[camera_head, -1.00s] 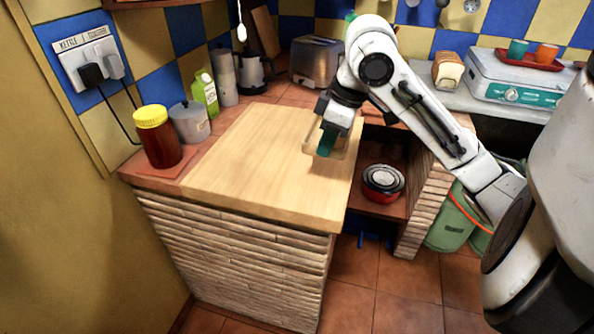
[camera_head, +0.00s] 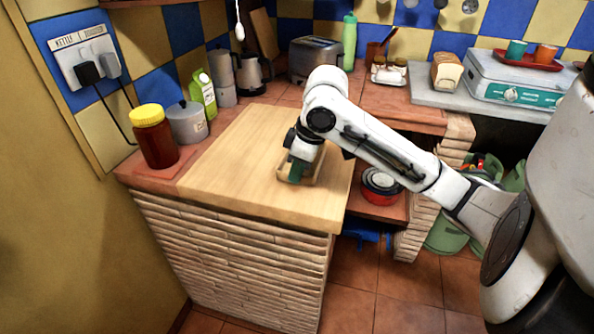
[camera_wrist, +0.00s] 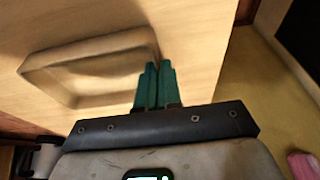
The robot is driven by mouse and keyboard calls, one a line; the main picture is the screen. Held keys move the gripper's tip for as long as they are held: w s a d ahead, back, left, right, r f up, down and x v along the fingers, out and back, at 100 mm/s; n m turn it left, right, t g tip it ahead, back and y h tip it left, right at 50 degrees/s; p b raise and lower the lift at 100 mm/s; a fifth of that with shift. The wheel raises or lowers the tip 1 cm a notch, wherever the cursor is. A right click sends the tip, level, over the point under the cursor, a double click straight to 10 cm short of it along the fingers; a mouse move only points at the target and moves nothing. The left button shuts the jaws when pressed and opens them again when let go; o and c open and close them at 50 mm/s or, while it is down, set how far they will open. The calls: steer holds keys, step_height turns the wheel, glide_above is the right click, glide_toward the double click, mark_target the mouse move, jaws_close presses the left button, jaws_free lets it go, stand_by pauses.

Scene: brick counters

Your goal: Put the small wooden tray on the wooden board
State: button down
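The small wooden tray (camera_head: 312,178) is pale, shallow and rectangular. In the head view it is over the right front part of the wooden board (camera_head: 235,150). In the wrist view the tray (camera_wrist: 85,48) lies left of my fingers, over the pale board (camera_wrist: 200,30). My gripper (camera_wrist: 158,66) has its two teal fingers close together on the tray's near right wall. In the head view my gripper (camera_head: 297,172) covers part of the tray. I cannot tell whether the tray's underside touches the board.
A yellow-lidded jar (camera_head: 155,138), a grey pot (camera_head: 188,122) and a green carton (camera_head: 203,92) stand along the board's left side. A toaster (camera_head: 314,60) is at the back. Red and dark bowls (camera_head: 381,188) sit on the shelf at right. The board's left and middle are clear.

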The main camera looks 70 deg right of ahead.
steer(key=shift+f, duration=0.1)
steer(key=c, duration=1.3)
jaws_free()
steer(key=p+v, duration=0.2)
steer(key=v, duration=1)
